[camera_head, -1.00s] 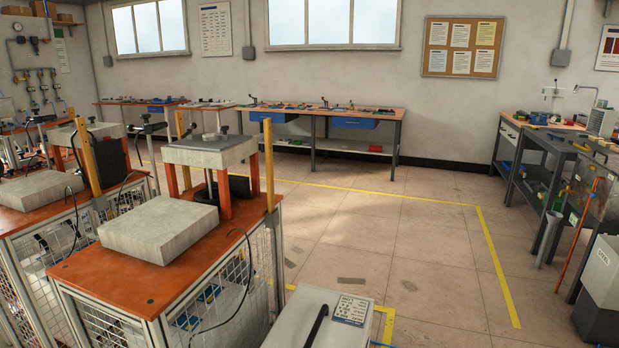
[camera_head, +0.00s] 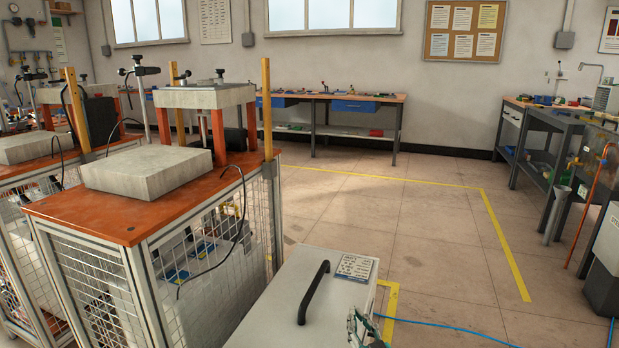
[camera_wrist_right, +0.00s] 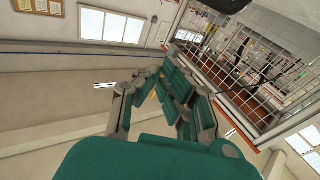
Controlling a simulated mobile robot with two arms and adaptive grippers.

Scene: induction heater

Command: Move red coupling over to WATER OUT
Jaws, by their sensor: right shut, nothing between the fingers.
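My right gripper (camera_head: 362,328) shows at the bottom edge of the head view, in front of the right side of a grey box. Only its green and grey finger parts are in view there. In the right wrist view the green fingers (camera_wrist_right: 168,82) are shut and empty. I cannot make out a red coupling or a WATER OUT label in either view. My left gripper is not in view.
The grey box (camera_head: 270,312) has a black handle (camera_head: 314,293) and a label plate (camera_head: 355,267). A caged stand with an orange top (camera_head: 110,226) is at left. A blue hose (camera_head: 440,324) lies on the floor. Open floor (camera_head: 400,215) extends beyond the box.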

